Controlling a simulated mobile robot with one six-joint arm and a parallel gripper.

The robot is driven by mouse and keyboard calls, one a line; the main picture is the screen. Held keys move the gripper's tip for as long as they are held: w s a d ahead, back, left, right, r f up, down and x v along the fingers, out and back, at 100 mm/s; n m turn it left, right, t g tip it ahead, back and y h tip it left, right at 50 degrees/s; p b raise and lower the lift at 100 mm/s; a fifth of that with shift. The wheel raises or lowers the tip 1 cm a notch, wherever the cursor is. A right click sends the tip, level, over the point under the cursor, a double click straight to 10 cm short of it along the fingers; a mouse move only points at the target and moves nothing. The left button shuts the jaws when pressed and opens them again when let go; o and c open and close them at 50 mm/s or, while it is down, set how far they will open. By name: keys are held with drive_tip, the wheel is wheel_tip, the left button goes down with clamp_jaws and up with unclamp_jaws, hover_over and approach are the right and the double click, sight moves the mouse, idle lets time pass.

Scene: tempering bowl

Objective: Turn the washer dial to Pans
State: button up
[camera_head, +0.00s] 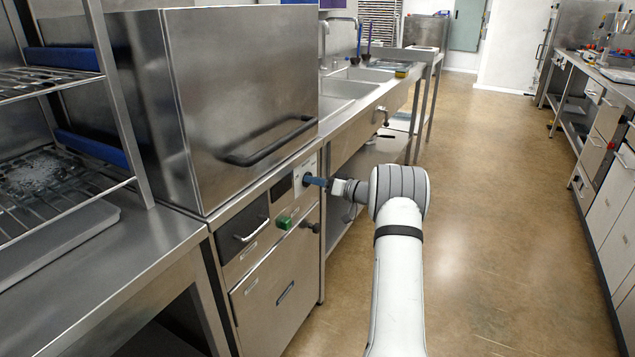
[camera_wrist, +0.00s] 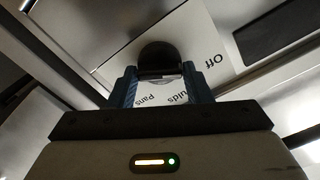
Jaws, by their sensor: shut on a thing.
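The washer dial (camera_wrist: 158,57) is a black knob on a pale label plate (camera_wrist: 205,45) in the wrist view. The label "Off" is on the plate to its right. Parts of the words "ulds" and "Pans" show upside down between my fingers, below the knob. My gripper (camera_wrist: 160,85) has blue fingers shut on the dial, one on each side. In the head view my gripper (camera_head: 317,181) reaches in from the right to the washer's front panel (camera_head: 299,187) and hides the dial. Which label the dial points at cannot be told.
Above the panel is the washer's steel hood (camera_head: 245,90) with a black bar handle (camera_head: 270,144). A green button (camera_head: 284,222) and a dark knob (camera_head: 312,227) sit below. A sink counter (camera_head: 350,90) runs behind. The floor (camera_head: 490,200) to the right is clear.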

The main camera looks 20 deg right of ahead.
drive_tip(key=shift+f+m+b, duration=0.15)
drive_tip(key=shift+m+b, duration=0.15)
drive_tip(key=shift+b, duration=0.05)
drive_tip(key=shift+f+m+p, duration=0.2)
drive_tip(key=shift+m+p, duration=0.5)
drive_tip(key=shift+m, duration=5.1)
drive_tip(key=shift+f+m+p, duration=0.15)
drive_tip(key=shift+m+p, duration=0.55)
drive_tip(key=shift+m, duration=5.1)
drive_tip(key=shift+f, duration=0.1)
drive_tip(key=o, duration=0.9)
